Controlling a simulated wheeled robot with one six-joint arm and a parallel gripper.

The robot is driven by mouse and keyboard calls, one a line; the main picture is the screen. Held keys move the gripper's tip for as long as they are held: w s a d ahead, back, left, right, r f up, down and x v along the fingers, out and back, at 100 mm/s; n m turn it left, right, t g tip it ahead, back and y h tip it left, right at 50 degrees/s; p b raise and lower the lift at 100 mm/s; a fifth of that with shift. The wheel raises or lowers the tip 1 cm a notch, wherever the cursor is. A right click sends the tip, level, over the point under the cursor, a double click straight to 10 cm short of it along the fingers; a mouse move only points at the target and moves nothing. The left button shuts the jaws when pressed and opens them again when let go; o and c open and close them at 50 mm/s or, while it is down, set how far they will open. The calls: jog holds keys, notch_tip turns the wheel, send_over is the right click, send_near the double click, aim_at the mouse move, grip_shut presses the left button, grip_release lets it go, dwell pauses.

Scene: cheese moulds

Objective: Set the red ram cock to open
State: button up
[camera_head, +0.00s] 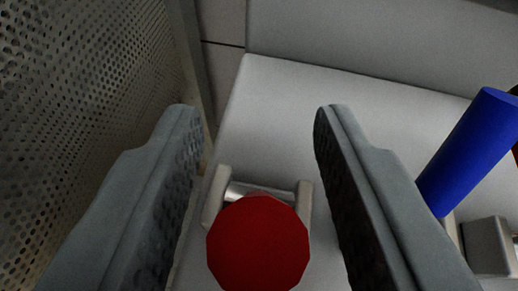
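The red ram cock (258,246) shows at the bottom middle of the head camera view. Its red, many-sided end faces the camera. Behind it a metal pin (262,191) runs between two light grey bracket lugs on a pale grey surface. My gripper (254,122) is open, with one finger on each side of the red handle in the picture. A gap shows between each finger and the handle, and nothing is held. The handle's length behind its end face is hidden.
A blue cylindrical handle (468,150) on a grey mount stands close to the right finger. A perforated metal panel (85,85) fills the left side. The pale grey surface (290,105) ahead is bare and meets a raised grey face at the back.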

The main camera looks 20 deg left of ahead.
aim_at(242, 235)
notch_tip(242, 235, up, 10)
dwell(0.6)
jog(key=shift+s, duration=0.15)
jog(key=c, duration=0.6)
jog(key=shift+s+a+r+g, duration=0.1)
jog(key=shift+s+r+g, duration=0.2)
grip_shut()
jog(key=s+d+r+g+h, duration=0.1)
jog(key=s+r+g+h, duration=0.15)
jog(key=s, duration=0.25)
jog(key=x, duration=0.3)
jog(key=f+x, duration=0.1)
jog(key=x, duration=0.2)
jog(key=s+x, duration=0.1)
jog(key=x, duration=0.2)
jog(key=shift+s+d+f, duration=0.1)
jog(key=shift+d+f, duration=0.05)
jog(key=shift+d, duration=0.1)
jog(key=shift+s+d+f, duration=0.3)
jog(key=shift+s+f, duration=0.2)
jog(key=shift+s, duration=0.2)
